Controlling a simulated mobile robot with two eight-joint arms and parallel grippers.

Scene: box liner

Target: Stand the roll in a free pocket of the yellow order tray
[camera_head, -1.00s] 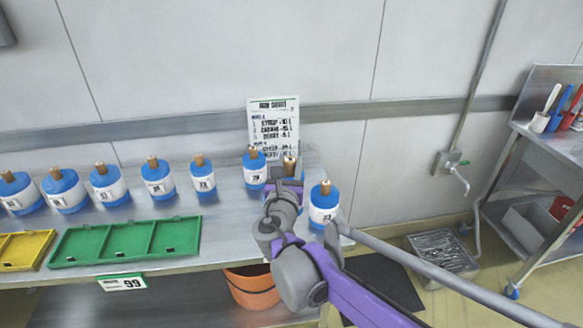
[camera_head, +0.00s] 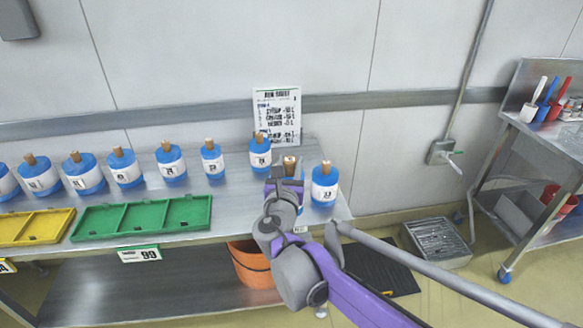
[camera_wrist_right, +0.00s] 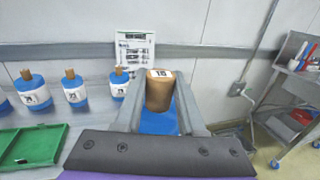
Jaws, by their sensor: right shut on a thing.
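The roll (camera_wrist_right: 159,90) has a brown core with a printed white top and a blue lower part. My right gripper (camera_wrist_right: 160,108) is shut on it, with one finger on each side of the core. In the head view the right gripper (camera_head: 287,182) hides most of the roll, and only its upper part (camera_head: 289,167) shows. I cannot tell whether it touches the bench. The yellow order tray (camera_head: 35,228) lies at the left, cut by the picture edge; its visible pockets look empty. My left gripper is not in view.
Several blue-and-white rolls with brown cores stand along the bench, one (camera_head: 324,185) close right of my right gripper. An empty green tray (camera_head: 140,218) lies between gripper and yellow tray. A sign (camera_head: 277,115) stands behind. An orange bucket (camera_head: 253,266) is below.

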